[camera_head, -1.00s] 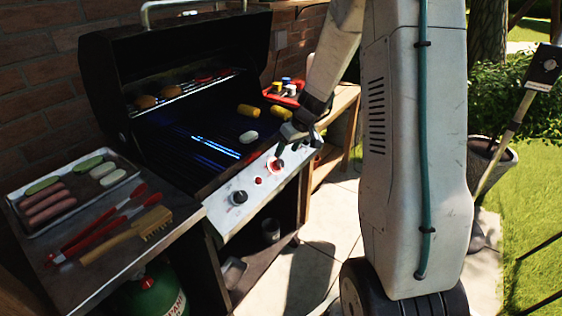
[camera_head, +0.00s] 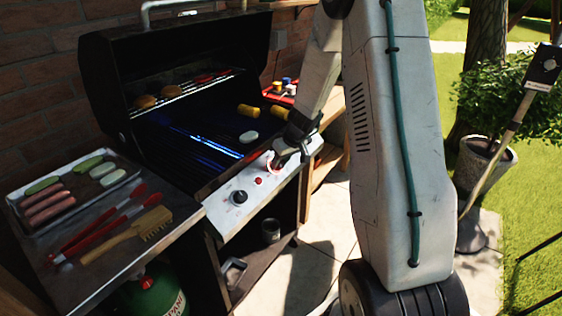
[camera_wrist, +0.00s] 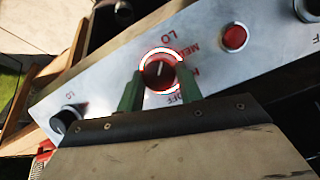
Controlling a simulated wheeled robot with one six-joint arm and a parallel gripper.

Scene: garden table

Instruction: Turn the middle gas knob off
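The sloped steel control panel (camera_head: 225,212) runs along the front of the open grill. The middle gas knob (camera_wrist: 162,72) is dark, with a pale pointer line and a lit red-and-white ring. Its pointer stands about upright in the wrist view; the letters "OFF" show at lower right of it. My gripper (camera_wrist: 161,80) is at this knob, its two green fingers on either side. I cannot tell whether they press on it. In the head view my gripper (camera_head: 283,158) partly hides the knob. Blue flames (camera_head: 205,142) show under the grate.
Another knob (camera_head: 239,197) and a red button (camera_head: 258,181) sit nearer on the panel. A side shelf holds a food tray (camera_head: 122,180), red tongs (camera_head: 105,222) and a brush (camera_head: 130,235). A green gas bottle (camera_head: 152,292) stands below.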

